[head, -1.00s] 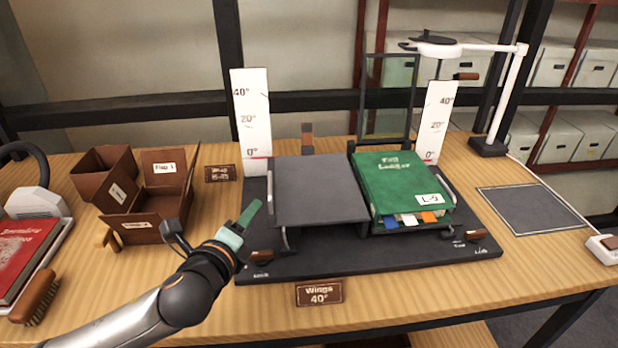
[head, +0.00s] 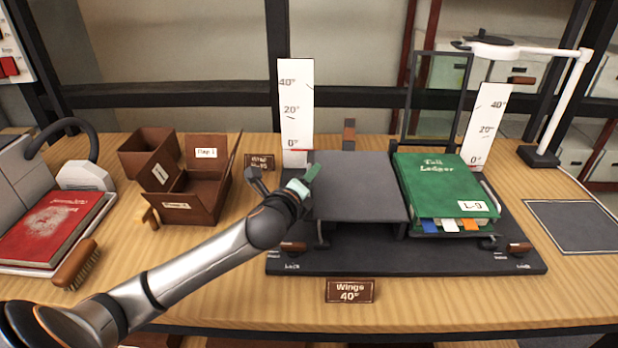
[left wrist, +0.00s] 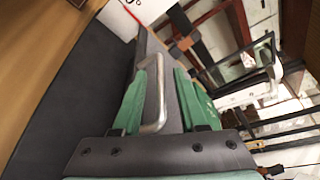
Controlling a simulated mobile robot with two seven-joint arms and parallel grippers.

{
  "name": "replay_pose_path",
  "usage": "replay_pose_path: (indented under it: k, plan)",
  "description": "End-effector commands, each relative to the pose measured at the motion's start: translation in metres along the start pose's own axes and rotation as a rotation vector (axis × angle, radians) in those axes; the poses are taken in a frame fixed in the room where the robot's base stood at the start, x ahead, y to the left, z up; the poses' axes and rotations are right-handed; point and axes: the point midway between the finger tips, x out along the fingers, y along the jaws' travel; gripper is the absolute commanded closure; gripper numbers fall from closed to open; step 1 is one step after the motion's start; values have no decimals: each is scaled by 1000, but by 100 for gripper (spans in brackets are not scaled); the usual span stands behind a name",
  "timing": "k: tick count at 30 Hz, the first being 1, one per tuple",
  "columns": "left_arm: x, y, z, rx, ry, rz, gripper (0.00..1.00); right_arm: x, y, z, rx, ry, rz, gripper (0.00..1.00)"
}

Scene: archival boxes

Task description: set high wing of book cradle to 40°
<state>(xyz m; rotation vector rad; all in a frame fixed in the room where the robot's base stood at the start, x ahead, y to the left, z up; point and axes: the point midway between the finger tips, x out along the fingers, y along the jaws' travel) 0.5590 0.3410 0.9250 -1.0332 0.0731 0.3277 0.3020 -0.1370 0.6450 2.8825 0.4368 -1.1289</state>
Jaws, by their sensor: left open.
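The book cradle has a dark base (head: 420,258), a bare grey left wing (head: 355,190) and a right wing carrying the green ledger (head: 440,185). Both wings look flat. The left scale (head: 295,105) and right scale (head: 487,125) show red marks near 0°. A sign (head: 350,291) reads "Wings 40°". My left gripper (head: 305,183) is at the left edge of the left wing. In the left wrist view its green fingers (left wrist: 160,105) are open, one on each side of the wing's metal handle (left wrist: 155,95); contact cannot be told. My right gripper is out of view.
Brown lock knobs (head: 293,247) sit at the base's front corners. Left of the cradle are an open brown box (head: 190,200), a brush (head: 76,262) and a red book (head: 48,228). A lamp (head: 565,100) stands at the back right.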

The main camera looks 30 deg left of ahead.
Motion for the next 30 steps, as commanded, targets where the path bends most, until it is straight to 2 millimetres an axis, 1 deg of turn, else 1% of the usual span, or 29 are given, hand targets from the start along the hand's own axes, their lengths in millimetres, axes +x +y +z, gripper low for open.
replay_pose_path:
  k: [3, 10, 11, 21, 22, 30]
  plan:
    - [4, 0, 0, 0, 1, 0, 58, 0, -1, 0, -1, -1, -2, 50]
    - [4, 0, 0, 0, 1, 0, 58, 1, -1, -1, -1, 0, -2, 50]
    - [4, 0, 0, 0, 1, 0, 60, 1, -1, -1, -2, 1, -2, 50]
    - [4, 0, 0, 0, 0, 1, 98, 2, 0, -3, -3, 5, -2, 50]
    - [4, 0, 0, 0, 0, 1, 100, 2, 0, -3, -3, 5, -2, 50]
    - [4, 0, 0, 0, 0, 1, 100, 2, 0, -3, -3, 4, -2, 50]
